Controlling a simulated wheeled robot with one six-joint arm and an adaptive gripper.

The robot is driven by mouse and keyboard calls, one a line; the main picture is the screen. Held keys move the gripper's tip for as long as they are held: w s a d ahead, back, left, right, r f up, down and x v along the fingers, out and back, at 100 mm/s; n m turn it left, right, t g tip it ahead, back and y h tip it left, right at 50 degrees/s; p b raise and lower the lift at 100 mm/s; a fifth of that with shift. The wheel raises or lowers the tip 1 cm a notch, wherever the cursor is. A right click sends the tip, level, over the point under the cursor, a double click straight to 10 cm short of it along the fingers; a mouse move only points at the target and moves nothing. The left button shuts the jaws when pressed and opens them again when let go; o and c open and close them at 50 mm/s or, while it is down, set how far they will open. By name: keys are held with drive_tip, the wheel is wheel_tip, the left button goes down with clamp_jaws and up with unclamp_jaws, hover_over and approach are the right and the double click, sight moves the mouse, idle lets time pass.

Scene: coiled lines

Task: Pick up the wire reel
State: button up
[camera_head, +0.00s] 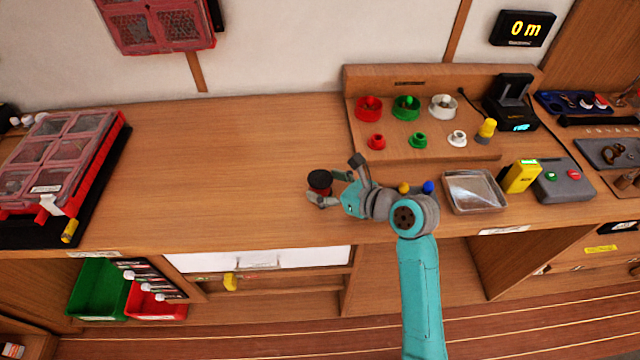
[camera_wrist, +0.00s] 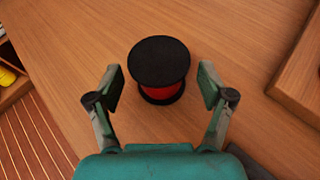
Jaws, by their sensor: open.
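The wire reel (camera_wrist: 159,62) has black end discs and red wire wound between them. It stands upright on the wooden bench. In the head view the reel (camera_head: 319,180) is near the bench's middle, at the end of my arm. My gripper (camera_wrist: 161,82) is open, with one finger on each side of the reel's near part. There seem to be gaps between the fingers and the reel in the wrist view. In the head view my gripper (camera_head: 333,188) partly overlaps the reel.
A raised wooden board (camera_head: 425,150) with red, green and white pieces stands right of the reel. A metal tray (camera_head: 474,191) and a yellow device (camera_head: 520,177) lie further right. A red compartment case (camera_head: 62,160) is at far left. The bench between case and reel is clear.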

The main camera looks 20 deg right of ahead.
drive_tip(key=shift+x, duration=1.15)
drive_tip(key=c, duration=1.4)
drive_tip(key=shift+r, duration=0.1)
